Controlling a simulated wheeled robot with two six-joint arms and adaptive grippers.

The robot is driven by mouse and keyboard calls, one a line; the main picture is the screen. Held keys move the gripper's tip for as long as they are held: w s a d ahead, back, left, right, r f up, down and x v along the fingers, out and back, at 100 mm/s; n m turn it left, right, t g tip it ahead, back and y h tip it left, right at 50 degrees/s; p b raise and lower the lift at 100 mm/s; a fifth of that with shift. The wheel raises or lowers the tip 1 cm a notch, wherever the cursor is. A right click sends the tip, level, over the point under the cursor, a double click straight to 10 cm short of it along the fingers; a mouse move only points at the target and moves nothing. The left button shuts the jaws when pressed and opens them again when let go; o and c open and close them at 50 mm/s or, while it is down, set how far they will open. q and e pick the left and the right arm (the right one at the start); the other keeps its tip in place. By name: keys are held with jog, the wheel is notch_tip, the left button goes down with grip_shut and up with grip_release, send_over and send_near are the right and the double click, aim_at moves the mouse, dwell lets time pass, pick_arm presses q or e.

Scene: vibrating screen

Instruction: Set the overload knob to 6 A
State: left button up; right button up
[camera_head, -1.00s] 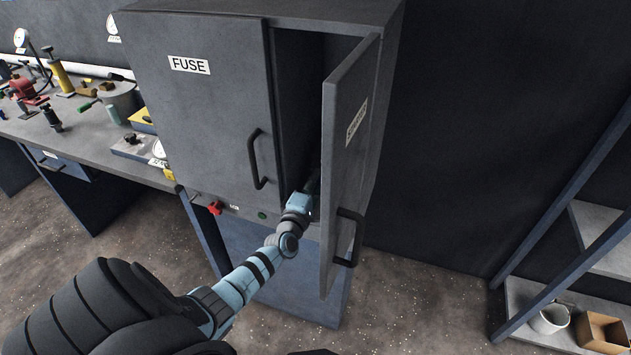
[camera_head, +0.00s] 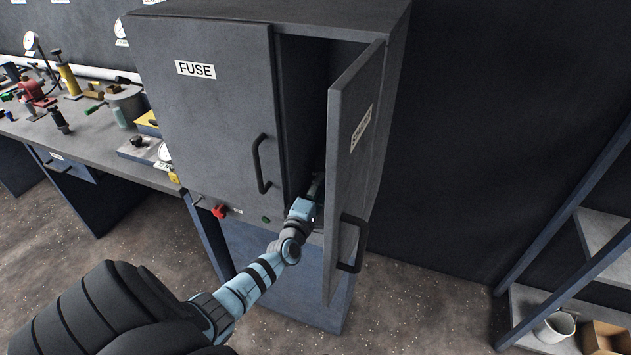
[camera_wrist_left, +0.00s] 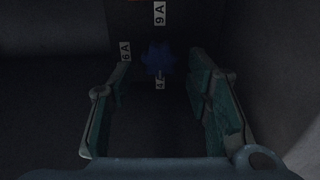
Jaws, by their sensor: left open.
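A dark blue knob (camera_wrist_left: 158,58) sits on a dim panel inside the cabinet, seen in the left wrist view. Small white labels stand around it: an upper one (camera_wrist_left: 159,14) seems to read 9 A, and a left one (camera_wrist_left: 125,51) seems to read 6 A or 8 A. Another label (camera_wrist_left: 160,83) lies below it, partly unreadable. The knob's pointing direction is too dark to tell. My left gripper (camera_wrist_left: 160,70) is open, its greenish fingers left and right of the knob's line; contact cannot be told. In the head view the gripper (camera_head: 315,188) enters the cabinet opening. My right gripper is out of view.
The grey cabinet has a shut FUSE door (camera_head: 196,110) on the left and an open right door (camera_head: 350,150) close beside my left wrist. A red knob (camera_head: 219,212) is on its lower front. A cluttered bench (camera_head: 90,150) stands left, shelves (camera_head: 600,232) right.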

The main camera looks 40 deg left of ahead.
pick_arm(q)
jog(key=v, duration=1.1)
jog(key=shift+s+d, duration=0.1)
jog(key=shift+s, duration=0.05)
